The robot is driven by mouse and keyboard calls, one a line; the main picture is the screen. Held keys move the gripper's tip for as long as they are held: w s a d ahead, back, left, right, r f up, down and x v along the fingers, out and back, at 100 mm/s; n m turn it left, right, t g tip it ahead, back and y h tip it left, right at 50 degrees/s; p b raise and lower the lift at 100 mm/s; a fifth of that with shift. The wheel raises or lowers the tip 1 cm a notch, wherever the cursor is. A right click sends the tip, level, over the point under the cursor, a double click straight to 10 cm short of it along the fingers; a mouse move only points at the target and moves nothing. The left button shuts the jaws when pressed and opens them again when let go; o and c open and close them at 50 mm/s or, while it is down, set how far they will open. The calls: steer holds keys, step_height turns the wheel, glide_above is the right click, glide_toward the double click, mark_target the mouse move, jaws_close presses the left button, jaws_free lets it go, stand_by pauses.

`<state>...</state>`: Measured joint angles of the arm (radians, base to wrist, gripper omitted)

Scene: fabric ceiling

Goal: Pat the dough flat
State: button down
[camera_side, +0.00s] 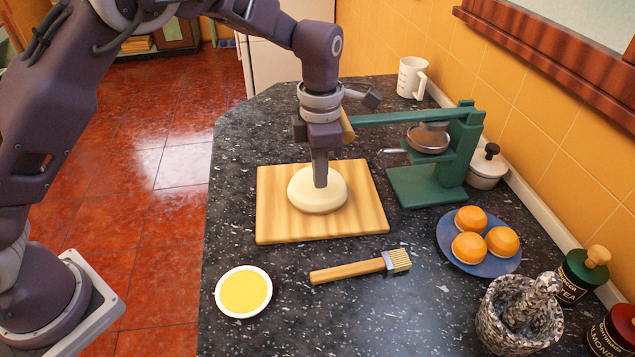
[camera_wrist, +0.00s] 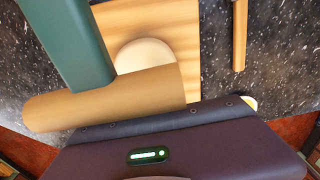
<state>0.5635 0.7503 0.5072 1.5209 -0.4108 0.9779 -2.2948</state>
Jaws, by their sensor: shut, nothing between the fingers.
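The pale dough (camera_side: 308,201) is a smooth, low round mound on the wooden board (camera_side: 280,230). In the wrist view part of the dough (camera_wrist: 146,53) shows on the board (camera_wrist: 185,30), half hidden behind a wooden handle. My gripper (camera_side: 320,184) is shut and empty, pointing straight down over the dough. Its tips appear to meet the top of the dough, slightly right of its middle. The fingers are not visible in the wrist view.
The green press (camera_side: 463,150) has a lever whose wooden handle (camera_side: 347,126) is right beside my wrist; this handle (camera_wrist: 110,97) looms close in the wrist view. A brush (camera_side: 345,270), a yellow-filled bowl (camera_side: 266,290) and a plate of buns (camera_side: 448,255) stand nearer the front.

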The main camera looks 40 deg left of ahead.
steer(key=shift+f, duration=0.1)
stand_by(0.4)
steer(key=shift+f, duration=1)
stand_by(0.3)
steer(key=shift+r, duration=1.8)
